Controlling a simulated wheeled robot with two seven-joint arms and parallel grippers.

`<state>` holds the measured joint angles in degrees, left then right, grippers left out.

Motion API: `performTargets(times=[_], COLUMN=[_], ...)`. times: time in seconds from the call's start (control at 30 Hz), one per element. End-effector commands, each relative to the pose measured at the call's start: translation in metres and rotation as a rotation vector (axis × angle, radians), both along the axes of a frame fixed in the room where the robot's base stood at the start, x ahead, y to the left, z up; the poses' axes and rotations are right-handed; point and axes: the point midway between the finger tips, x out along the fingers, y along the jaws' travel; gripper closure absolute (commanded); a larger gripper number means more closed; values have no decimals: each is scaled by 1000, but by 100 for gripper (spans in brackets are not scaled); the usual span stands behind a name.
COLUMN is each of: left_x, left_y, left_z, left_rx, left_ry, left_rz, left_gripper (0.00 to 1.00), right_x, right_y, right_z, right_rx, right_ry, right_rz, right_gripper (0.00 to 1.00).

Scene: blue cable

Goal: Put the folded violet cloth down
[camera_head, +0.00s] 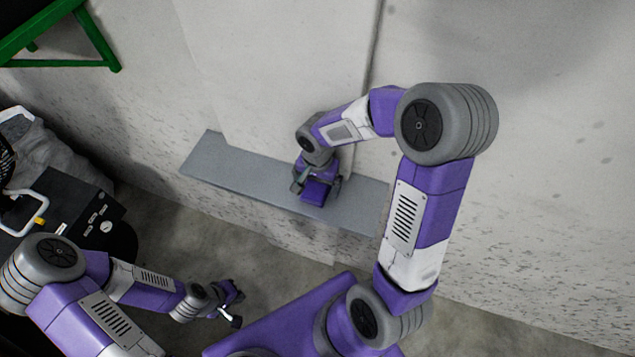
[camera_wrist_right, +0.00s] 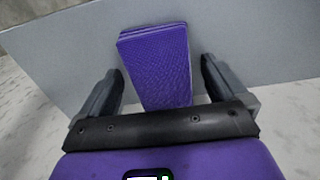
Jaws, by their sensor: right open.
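The folded violet cloth (camera_head: 315,191) lies on a grey ledge (camera_head: 240,185) against the wall. In the right wrist view the cloth (camera_wrist_right: 158,62) is a neat layered block on the grey surface, between my fingers but with a gap on each side. My right gripper (camera_head: 317,186) is over the ledge with its fingers around the cloth; in the wrist view the gripper (camera_wrist_right: 162,85) is open. My left gripper (camera_head: 234,304) is low at the lower left, away from the ledge; its fingers are too small to judge.
A black box (camera_head: 85,215) and a pale bag (camera_head: 45,150) stand at the left. A green metal frame (camera_head: 75,30) is at the upper left. The ledge is bare on both sides of the cloth. Concrete floor (camera_head: 160,220) shows below it.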

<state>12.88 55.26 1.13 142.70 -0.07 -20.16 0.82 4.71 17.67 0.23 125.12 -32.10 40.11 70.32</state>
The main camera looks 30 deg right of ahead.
Motion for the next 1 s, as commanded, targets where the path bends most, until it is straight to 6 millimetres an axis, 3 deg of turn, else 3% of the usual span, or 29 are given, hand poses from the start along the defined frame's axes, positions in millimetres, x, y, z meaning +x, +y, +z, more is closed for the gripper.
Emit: performTargets(times=[0.23,0.7,1.0], left_x=[0,0,0], left_y=[0,0,0], left_z=[6,23,26], left_rx=[0,0,0], left_ry=[0,0,0], left_rz=[0,0,0], left_gripper=[100,100,100], right_x=[0,1,0], right_y=[0,0,0], right_z=[8,102,123], right_rx=[0,0,0], right_ry=[-1,-4,0], right_rz=[0,0,1], right_gripper=[1,1,1])
